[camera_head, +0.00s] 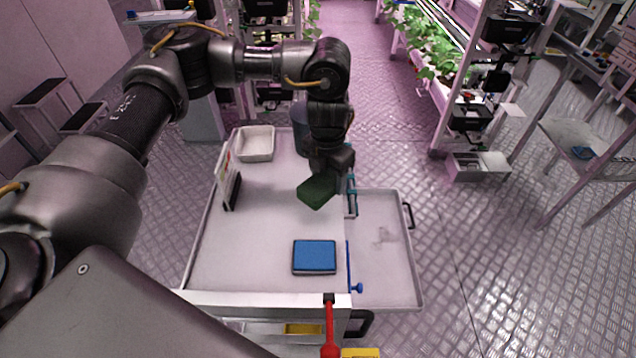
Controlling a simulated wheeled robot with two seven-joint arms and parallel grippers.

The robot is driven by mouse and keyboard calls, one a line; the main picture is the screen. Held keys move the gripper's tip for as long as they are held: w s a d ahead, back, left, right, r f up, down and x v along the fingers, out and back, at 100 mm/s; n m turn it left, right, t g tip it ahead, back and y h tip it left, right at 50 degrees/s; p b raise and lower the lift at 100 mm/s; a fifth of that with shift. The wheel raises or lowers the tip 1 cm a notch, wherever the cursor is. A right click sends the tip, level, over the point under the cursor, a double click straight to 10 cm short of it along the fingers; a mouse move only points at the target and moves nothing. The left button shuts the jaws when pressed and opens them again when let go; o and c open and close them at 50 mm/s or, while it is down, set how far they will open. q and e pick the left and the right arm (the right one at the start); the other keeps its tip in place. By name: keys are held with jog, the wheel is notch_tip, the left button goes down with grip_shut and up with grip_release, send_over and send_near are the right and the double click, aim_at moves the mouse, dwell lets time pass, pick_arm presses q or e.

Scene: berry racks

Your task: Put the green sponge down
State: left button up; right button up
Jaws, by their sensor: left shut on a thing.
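My left gripper (334,184) points down over the white cart top (240,258) and is shut on the green sponge (316,192). The sponge is a dark green block, tilted, and appears to be held above the cart surface. The gripper hides part of the sponge's far side. My right gripper does not show in the head view.
A blue pad (314,256) lies on the cart nearer to me. A white bin (256,143) and a dark cylindrical container (301,132) stand at the back. An upright sign (231,180) stands at the left. The middle-left of the cart top is clear.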

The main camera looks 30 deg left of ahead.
aim_at(321, 175)
pick_arm(q)
jog(key=w+a+f, duration=0.2)
jog(key=w+f, duration=0.1)
jog(key=w+a+f, duration=0.1)
jog(key=a+f, duration=0.1)
jog(key=shift+w+f, duration=0.25)
jog(key=shift+w+a+f, duration=0.35)
jog(key=shift+w+f, duration=0.05)
jog(key=shift+f, duration=0.2)
notch_tip(321, 175, down, 3)
jog(key=shift+w+a+r+p, duration=0.1)
jog(key=shift+p, duration=0.9)
jog(key=shift+f, duration=0.3)
jog(key=shift+f, duration=0.2)
jog(key=o, duration=1.3)
jog(key=shift+r, duration=0.15)
